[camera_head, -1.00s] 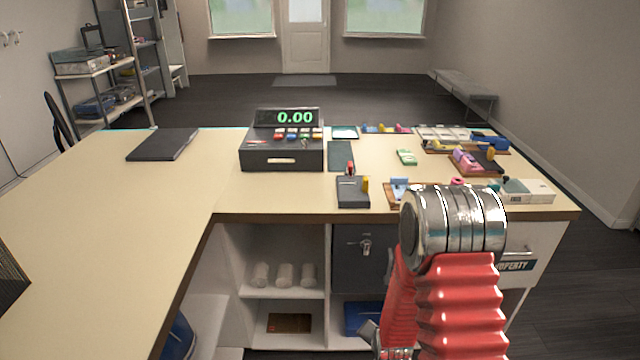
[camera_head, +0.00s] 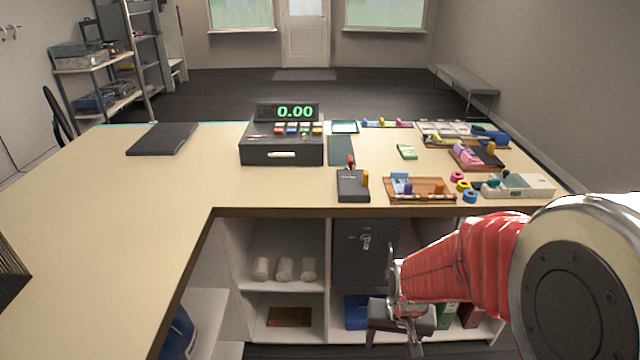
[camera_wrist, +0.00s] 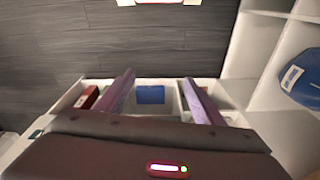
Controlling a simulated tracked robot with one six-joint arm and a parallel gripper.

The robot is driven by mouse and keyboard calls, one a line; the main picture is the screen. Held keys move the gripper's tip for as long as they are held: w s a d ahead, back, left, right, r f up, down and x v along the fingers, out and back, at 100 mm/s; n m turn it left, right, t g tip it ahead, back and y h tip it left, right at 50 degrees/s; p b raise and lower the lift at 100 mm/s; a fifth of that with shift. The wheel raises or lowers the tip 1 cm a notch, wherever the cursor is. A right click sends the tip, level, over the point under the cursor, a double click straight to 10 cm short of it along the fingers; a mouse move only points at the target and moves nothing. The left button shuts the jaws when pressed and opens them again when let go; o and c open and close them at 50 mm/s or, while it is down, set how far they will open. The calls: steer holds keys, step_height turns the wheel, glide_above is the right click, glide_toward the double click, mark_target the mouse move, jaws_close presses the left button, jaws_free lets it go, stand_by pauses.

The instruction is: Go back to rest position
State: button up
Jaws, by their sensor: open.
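My arm reaches in from the lower right of the head view, with a red ribbed sleeve and a large metal joint. My gripper (camera_head: 395,338) is low in front of the counter's lower shelves, below the counter top (camera_head: 100,220). In the wrist view my gripper (camera_wrist: 158,92) shows two purplish fingers set well apart, with nothing between them that they touch. A blue object (camera_wrist: 150,95) on the lower shelf shows beyond the gap between the fingers. The gripper is open and empty.
A cash register (camera_head: 282,145) reading 0.00, a black folder (camera_head: 163,140) and several small items stand on the counter. The shelf unit (camera_head: 280,293) holds white rolls (camera_head: 285,270) and a brown box (camera_head: 289,317). Dark floor (camera_wrist: 140,45) lies open in the wrist view.

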steer(key=s+r+n+t, duration=0.1)
steer(key=s+r, duration=0.4)
steer(key=r, duration=0.6)
steer(key=s+r+t, duration=0.3)
steer(key=s+r, duration=0.3)
steer(key=r, duration=0.5)
steer(key=shift+r+n, duration=0.15)
steer(key=shift+n, duration=0.25)
steer(key=shift+c, duration=0.2)
